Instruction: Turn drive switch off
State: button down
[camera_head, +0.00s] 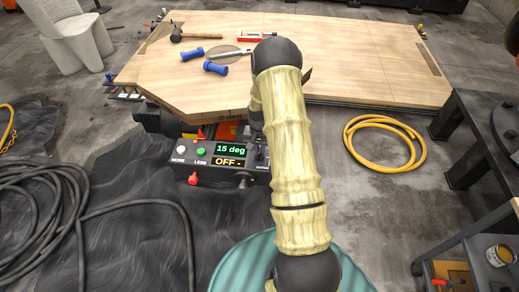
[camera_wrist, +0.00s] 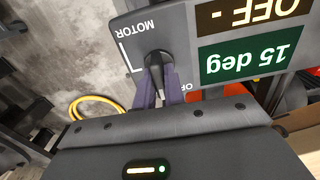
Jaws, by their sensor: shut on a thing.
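The dark control box (camera_head: 228,172) stands at the front edge of the wooden table in the head view. Its displays read "15 deg" (camera_wrist: 253,54) and "OFF -" (camera_wrist: 250,12), upside down in the wrist view. A black switch (camera_wrist: 158,62) sits on the panel beside the word MOTOR. My gripper (camera_wrist: 160,88) is shut on this switch, with its purple fingers on either side of the lever. A second label below is partly hidden by a finger; only "OF" shows. In the head view my arm hides most of the gripper and switch.
The wooden table (camera_head: 370,62) holds a hammer (camera_head: 190,36), blue-handled tools (camera_head: 214,68) and a red tool. A yellow hose (camera_head: 352,146) lies coiled on the floor at right. Black cable (camera_head: 70,212) lies at left. A dark bench (camera_head: 487,125) stands at far right.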

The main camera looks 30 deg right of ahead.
jog(key=n, duration=0.3)
jog(key=shift+w+r+n, duration=0.1)
jog(key=shift+w+n, duration=0.05)
jog(key=shift+n, duration=0.15)
jog(key=shift+a+n+p, duration=0.1)
jog(key=shift+n+p, duration=0.3)
jog(key=shift+n, duration=1.4)
jog(key=c, duration=1.5)
grip_release()
notch_tip(320, 180, up, 17)
jog(key=shift+r, duration=0.15)
